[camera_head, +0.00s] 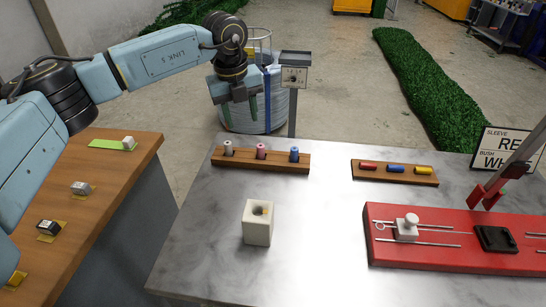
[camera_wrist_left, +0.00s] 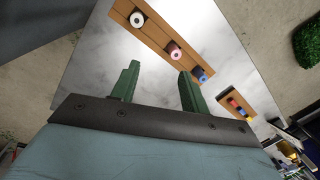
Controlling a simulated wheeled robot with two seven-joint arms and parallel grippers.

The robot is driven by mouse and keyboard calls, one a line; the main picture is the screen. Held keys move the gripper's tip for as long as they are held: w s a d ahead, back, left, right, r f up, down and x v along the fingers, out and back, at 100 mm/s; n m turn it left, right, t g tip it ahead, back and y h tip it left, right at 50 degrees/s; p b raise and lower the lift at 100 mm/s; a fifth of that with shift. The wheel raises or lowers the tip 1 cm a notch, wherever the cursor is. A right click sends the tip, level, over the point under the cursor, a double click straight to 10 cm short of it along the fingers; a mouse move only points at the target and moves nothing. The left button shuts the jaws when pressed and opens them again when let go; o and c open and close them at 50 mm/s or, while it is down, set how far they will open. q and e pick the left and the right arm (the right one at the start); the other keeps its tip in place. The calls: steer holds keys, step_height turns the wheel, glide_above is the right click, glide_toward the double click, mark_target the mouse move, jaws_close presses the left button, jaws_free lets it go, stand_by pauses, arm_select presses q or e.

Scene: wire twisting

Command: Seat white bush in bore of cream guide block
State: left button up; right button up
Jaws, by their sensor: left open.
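The cream guide block (camera_head: 257,223) stands upright on the grey table, its dark round bore facing up and looking empty. The white bush (camera_head: 228,148) stands at the left end of a wooden rack (camera_head: 287,163), beside a pink and a blue one. The white bush also shows in the left wrist view (camera_wrist_left: 138,19), end on, with a dark hole in its middle. My left gripper (camera_head: 240,114) is open and empty, with green fingers, above and beyond the rack's left part. Its fingers also show in the left wrist view (camera_wrist_left: 158,88). My right gripper is not in view.
A second wooden rack (camera_head: 394,172) holds red, blue and yellow sleeves. A red fixture (camera_head: 450,256) fills the table's right side. A gauge on a post (camera_head: 294,80) stands behind the first rack. A sign (camera_head: 503,150) stands at right. The tabletop around the block is clear.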

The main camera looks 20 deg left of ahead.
arm_select(q)
steer(key=a+r+n+y, duration=0.1)
steer(key=a+y, duration=0.1)
steer(key=a, duration=0.2)
glide_above(227, 143)
steer(key=f, duration=0.6)
steer(key=shift+d+f, duration=0.25)
steer(key=shift+w+a+f, duration=0.1)
steer(key=shift+a+f, duration=0.05)
steer(key=shift+f, duration=1.35)
steer(key=shift+a+f, duration=0.1)
steer(key=shift+f, duration=1.4)
steer(key=shift+c, duration=0.4)
jaws_close()
